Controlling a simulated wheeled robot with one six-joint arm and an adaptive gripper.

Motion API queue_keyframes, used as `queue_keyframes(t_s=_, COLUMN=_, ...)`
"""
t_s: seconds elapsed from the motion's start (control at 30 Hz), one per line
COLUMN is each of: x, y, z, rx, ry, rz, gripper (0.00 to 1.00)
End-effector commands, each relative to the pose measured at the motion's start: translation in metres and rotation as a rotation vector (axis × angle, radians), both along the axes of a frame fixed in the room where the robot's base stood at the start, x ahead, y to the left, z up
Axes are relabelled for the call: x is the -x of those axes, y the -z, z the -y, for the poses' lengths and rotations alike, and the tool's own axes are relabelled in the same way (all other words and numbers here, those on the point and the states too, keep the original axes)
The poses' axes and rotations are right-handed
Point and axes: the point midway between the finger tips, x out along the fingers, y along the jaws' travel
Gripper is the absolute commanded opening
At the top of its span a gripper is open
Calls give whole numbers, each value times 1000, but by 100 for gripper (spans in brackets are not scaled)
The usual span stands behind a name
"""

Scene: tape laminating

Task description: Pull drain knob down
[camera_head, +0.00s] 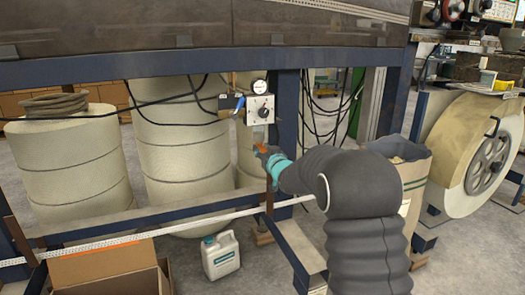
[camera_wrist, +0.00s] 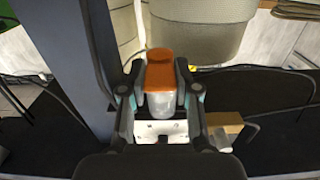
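The orange drain knob (camera_head: 262,147) sits at the bottom of a clear bowl under the grey regulator box (camera_head: 260,109) on the blue frame. In the wrist view the orange knob (camera_wrist: 159,70) and the clear bowl (camera_wrist: 160,104) are central. My gripper (camera_head: 268,153) is at the knob in the head view, partly hiding it. In the wrist view the fingers of my gripper (camera_wrist: 160,72) stand on either side of the knob, with what looks like a narrow gap at each side. Contact is not clearly visible.
A blue post (camera_wrist: 70,65) stands close to the left of my gripper in the wrist view. Black cables (camera_head: 318,105) hang beside the regulator. Large cream rolls (camera_head: 70,165) stand behind the frame. A white jug (camera_head: 221,256) and an open cardboard box (camera_head: 105,270) are below.

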Motion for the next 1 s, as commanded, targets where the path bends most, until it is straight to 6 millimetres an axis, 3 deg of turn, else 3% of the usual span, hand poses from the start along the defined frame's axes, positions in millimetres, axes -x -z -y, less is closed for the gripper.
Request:
queue_keyframes(t_s=0.27, x=0, y=2, z=0, rx=0, ry=0, rz=0, gripper=0)
queue_keyframes(t_s=0.5, x=0, y=18, z=0, rx=0, ry=-1, rz=0, gripper=0)
queue_keyframes(t_s=0.8, x=0, y=19, z=0, rx=2, ry=0, rz=-5, gripper=0)
queue_keyframes(t_s=0.83, x=0, y=19, z=0, rx=2, ry=0, rz=-5, gripper=37)
queue_keyframes(t_s=0.9, x=0, y=18, z=0, rx=1, ry=0, rz=-4, gripper=55)
queue_keyframes(t_s=1.0, x=0, y=18, z=0, rx=1, ry=0, rz=-3, gripper=56)
